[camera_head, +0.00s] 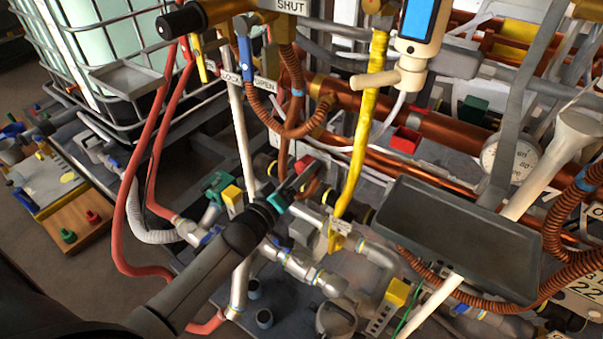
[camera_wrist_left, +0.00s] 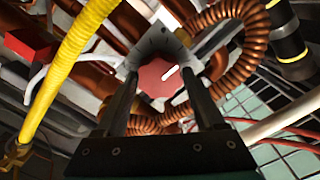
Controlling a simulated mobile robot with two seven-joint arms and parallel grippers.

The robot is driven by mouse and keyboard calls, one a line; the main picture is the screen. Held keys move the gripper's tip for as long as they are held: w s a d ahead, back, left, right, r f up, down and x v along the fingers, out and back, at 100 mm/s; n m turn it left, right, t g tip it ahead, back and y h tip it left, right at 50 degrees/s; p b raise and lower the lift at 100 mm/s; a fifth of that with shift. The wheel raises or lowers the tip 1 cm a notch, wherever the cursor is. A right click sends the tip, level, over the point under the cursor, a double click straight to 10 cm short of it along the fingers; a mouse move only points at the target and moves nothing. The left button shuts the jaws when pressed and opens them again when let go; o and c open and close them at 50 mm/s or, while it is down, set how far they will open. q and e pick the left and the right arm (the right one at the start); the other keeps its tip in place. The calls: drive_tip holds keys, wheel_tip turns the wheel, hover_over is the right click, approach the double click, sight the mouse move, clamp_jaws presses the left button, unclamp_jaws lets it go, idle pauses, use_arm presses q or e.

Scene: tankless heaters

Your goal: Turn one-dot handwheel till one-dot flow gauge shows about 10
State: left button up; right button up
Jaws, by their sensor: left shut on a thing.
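A red handwheel (camera_wrist_left: 158,78) with one white bar mark sits between the two fingers of my left gripper (camera_wrist_left: 163,95) in the wrist view. The fingers are shut on it from both sides. In the head view my left gripper (camera_head: 298,180) reaches in among the pipes near the middle, and only a bit of the handwheel's red shows at its tip. A round white dial gauge (camera_head: 508,158) is at the right; its needle is too small to read, and I cannot tell whether it is the one-dot gauge. My right gripper is not in view.
A yellow-wrapped pipe (camera_head: 362,125) stands right of my left gripper, and it also shows in the wrist view (camera_wrist_left: 60,75). Ribbed copper hoses (camera_head: 290,120) loop close by. A dark flat tray (camera_head: 455,238) is at the lower right. Red hoses (camera_head: 135,195) hang at the left.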

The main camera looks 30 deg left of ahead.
use_arm(q)
drive_tip(key=m+p, duration=0.4)
drive_tip(key=m, duration=2)
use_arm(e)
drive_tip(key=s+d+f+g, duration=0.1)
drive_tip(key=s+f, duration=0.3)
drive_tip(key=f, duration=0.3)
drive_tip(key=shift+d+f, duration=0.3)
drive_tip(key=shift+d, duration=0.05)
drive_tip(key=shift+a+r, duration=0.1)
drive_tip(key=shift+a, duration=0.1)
